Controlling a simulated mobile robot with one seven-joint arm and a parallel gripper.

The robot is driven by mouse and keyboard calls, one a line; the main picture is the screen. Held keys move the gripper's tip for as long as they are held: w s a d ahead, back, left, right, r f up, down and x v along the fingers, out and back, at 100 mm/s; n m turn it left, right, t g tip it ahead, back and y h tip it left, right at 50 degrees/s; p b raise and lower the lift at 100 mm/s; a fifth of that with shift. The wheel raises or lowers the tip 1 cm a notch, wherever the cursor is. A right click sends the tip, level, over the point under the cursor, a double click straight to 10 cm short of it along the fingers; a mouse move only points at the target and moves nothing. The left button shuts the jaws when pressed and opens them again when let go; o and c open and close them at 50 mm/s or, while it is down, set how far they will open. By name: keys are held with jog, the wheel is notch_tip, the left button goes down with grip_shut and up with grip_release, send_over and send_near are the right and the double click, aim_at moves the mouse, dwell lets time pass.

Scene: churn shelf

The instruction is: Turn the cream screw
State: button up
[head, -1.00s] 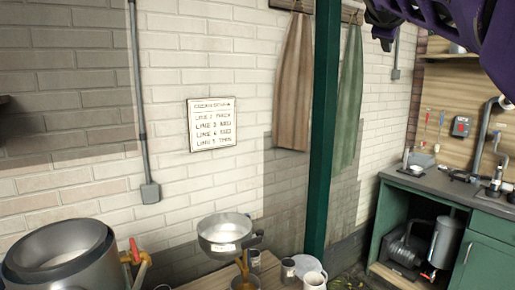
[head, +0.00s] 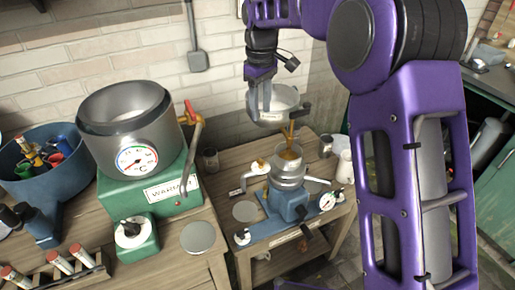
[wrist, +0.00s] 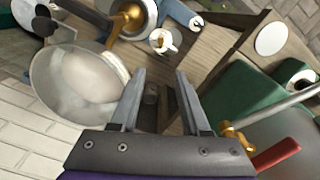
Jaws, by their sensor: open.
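The cream separator stands on the small wooden table in the head view, with a steel supply bowl (head: 285,106), brass parts (head: 290,153) below it and a blue base (head: 285,205). A small white part with a brass centre (head: 258,165) sits at its left side; it also shows in the wrist view (wrist: 165,41). I cannot tell for sure that this is the cream screw. My gripper (head: 261,98) is open and empty, in front of or over the bowl's left side. In the wrist view my gripper (wrist: 161,76) has its fingers apart, with the bowl (wrist: 80,84) at left.
A green warmer with a steel vat (head: 125,105) and dial stands left of the separator. A white jug (head: 345,167) and a grey cup (head: 326,146) stand at right. A flat disc (head: 198,237) lies on the left table.

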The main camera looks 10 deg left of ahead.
aim_at(260, 159)
notch_tip(260, 159, down, 17)
jog(key=shift+f+b, duration=0.2)
jog(key=shift+b, duration=0.85)
grip_shut()
